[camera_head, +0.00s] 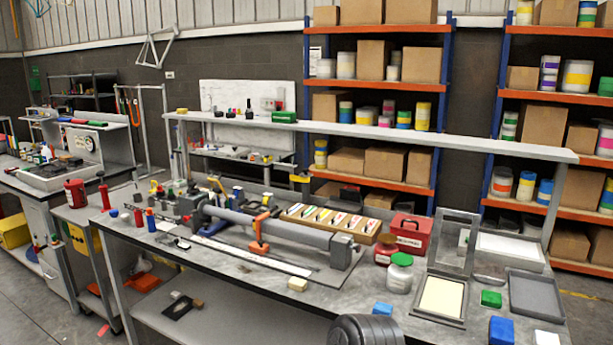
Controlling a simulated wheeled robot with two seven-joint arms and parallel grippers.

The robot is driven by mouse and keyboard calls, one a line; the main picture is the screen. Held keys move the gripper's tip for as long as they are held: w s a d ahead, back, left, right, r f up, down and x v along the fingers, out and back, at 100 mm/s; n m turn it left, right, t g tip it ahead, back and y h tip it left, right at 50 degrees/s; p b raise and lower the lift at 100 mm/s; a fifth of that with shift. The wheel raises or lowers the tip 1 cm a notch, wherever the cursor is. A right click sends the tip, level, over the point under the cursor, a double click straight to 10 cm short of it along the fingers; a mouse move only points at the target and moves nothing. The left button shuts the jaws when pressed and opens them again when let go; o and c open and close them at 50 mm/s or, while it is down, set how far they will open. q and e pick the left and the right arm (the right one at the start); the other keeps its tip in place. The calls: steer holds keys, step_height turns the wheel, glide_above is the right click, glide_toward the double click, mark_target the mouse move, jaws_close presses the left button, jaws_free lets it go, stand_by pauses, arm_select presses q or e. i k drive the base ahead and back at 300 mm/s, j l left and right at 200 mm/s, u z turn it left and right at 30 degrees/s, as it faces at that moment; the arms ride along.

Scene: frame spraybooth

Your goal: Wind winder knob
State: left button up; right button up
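A long grey tube (265,225) lies in a fixture across the middle of the workbench (395,325). A grey block (342,252) holds its right end. An orange clamp (259,236) is around its middle. At its left end is a cluster of dark metal machine parts (184,205), too small and crowded to tell apart. I cannot pick out the winder knob with certainty. Neither of my grippers is in view.
A red box (410,234), a white jar with a green lid (400,274) and a framed screen (441,296) stand on the bench's right. A dark ribbed round part (366,330) fills the bottom edge. An overhead rail (380,131) spans behind. Orange-shelved racks (375,88) stand further back.

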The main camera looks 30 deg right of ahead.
mark_target(306, 175)
steer(key=z, duration=3.5)
steer(key=i+z, duration=0.2)
steer(key=i, duration=0.65)
steer(key=i+j+z, duration=0.2)
steer(key=i, duration=0.65)
steer(key=i+u, duration=0.3)
steer(key=i, duration=0.25)
steer(key=i+l+u, duration=0.3)
steer(key=i, duration=0.25)
steer(key=i+j+u, duration=0.2)
steer(key=i+u, duration=1.25)
steer(key=i, duration=0.7)
steer(key=i+l+u, duration=0.1)
steer(key=i, duration=0.65)
steer(key=i+l+u, duration=0.15)
steer(key=i, duration=0.65)
steer(key=i+j+u, duration=0.15)
steer(key=i+u, duration=0.9)
steer(key=u, duration=0.15)
steer(key=i+l+u, duration=0.15)
steer(key=i+u, duration=0.25)
